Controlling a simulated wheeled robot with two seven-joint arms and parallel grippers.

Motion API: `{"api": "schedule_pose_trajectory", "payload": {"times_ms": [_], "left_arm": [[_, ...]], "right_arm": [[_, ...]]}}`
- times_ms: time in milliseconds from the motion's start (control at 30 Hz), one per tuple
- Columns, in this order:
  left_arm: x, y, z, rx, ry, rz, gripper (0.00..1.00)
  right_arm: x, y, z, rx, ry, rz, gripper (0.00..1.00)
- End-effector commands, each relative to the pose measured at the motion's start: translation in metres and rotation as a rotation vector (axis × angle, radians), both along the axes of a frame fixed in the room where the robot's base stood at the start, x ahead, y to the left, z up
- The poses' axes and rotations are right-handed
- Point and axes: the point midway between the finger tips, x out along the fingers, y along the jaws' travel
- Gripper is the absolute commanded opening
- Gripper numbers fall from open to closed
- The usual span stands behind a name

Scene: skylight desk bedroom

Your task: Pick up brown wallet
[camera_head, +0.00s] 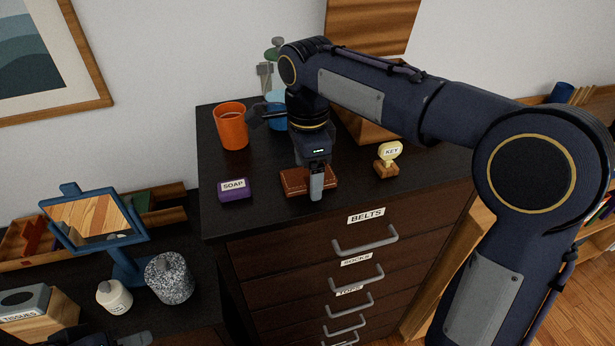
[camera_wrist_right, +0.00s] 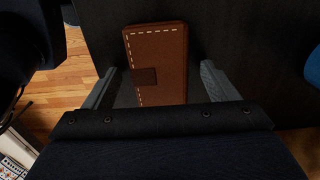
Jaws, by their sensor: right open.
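The brown wallet (camera_head: 294,182) lies flat on top of the dark dresser, near its front edge. My right gripper (camera_head: 316,188) comes down over the wallet from above and partly hides it in the head view. In the right wrist view the wallet (camera_wrist_right: 158,62) shows pale stitching and lies between the two grey fingers of the right gripper (camera_wrist_right: 158,88). The fingers are open, with a gap on each side of the wallet.
An orange cup (camera_head: 231,128) stands behind the soap. The dresser top (camera_head: 440,168) is bare right of the key stand. A blue mirror (camera_head: 95,222) stands at left.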

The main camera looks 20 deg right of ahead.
Motion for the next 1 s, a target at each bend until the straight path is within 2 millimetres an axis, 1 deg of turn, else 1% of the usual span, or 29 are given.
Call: {"api": "schedule_pose_trajectory", "payload": {"times_ms": [100,400,467,500,733,833,967,1000], "left_arm": [[0.0,0.0,0.0,0.0,0.0,0.0,0.36],[0.0,0.0,0.0,0.0,0.0,0.0,0.36],[0.0,0.0,0.0,0.0,0.0,0.0,0.36],[0.0,0.0,0.0,0.0,0.0,0.0,0.36],[0.0,0.0,0.0,0.0,0.0,0.0,0.36],[0.0,0.0,0.001,0.0,0.0,0.0,0.36],[0.0,0.0,0.002,0.0,0.0,0.0,0.36],[0.0,0.0,0.002,0.0,0.0,0.0,0.36]], "right_arm": [[0.0,0.0,0.0,0.0,0.0,0.0,0.8],[0.0,0.0,0.0,0.0,0.0,0.001,0.41],[0.0,0.0,0.0,0.001,0.0,0.001,0.33],[0.0,0.0,0.001,0.001,0.0,0.001,0.31],[0.0,0.0,0.001,0.001,-0.001,0.001,0.3],[0.0,0.001,0.006,0.001,-0.002,0.001,0.3],[0.001,0.001,0.02,0.002,-0.004,0.001,0.3],[0.001,0.001,0.027,0.002,-0.005,0.001,0.3]]}}
